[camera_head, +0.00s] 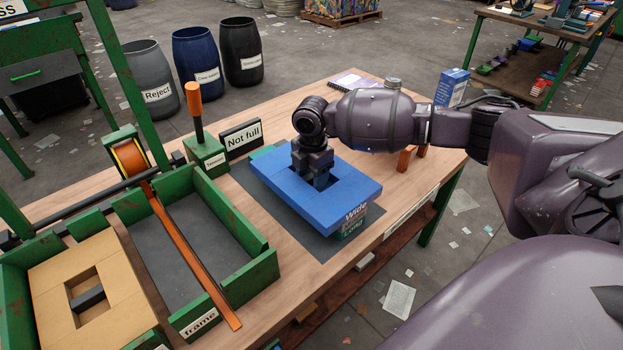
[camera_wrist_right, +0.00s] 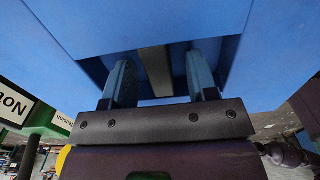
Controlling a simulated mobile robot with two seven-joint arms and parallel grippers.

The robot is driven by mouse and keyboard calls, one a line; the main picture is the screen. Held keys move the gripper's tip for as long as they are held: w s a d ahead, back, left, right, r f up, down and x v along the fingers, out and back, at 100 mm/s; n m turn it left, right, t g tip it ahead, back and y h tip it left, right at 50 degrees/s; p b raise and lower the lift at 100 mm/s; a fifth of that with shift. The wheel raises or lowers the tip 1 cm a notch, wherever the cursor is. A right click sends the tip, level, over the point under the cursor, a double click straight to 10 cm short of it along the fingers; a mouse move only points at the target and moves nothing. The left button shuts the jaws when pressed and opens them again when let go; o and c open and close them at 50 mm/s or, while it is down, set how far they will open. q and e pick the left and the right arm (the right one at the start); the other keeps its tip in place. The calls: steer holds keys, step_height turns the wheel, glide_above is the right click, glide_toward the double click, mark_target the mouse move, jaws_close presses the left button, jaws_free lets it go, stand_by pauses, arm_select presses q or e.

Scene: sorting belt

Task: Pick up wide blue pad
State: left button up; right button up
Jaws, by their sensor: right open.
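The wide blue pad (camera_head: 345,201) lies flat on top of a stack on a dark mat; its front corner label reads "Wide". It has a rectangular opening in its middle. My right gripper (camera_head: 320,182) points down into this opening. In the right wrist view the blue pad (camera_wrist_right: 130,22) fills most of the picture. The two fingers of my right gripper (camera_wrist_right: 158,75) are apart, one on each side of a grey bar (camera_wrist_right: 155,70) in the opening. I cannot tell whether they touch it. My left gripper is not in view.
Beneath the blue pad is a green layer labelled "Long" (camera_head: 350,228). A "Not full" sign (camera_head: 241,139) and a green block with an orange-topped post (camera_head: 205,151) stand to the left. A green-walled frame (camera_head: 245,225) and a tan pad (camera_head: 112,272) are further left.

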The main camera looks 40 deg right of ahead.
mark_target(312, 175)
steer(key=shift+c, duration=0.7)
jaws_close()
steer(key=shift+r, duration=0.1)
step_height(312, 175, up, 7)
steer(key=shift+r+p, duration=0.1)
steer(key=shift+p, duration=0.7)
step_height(312, 175, up, 13)
steer(key=p, duration=0.2)
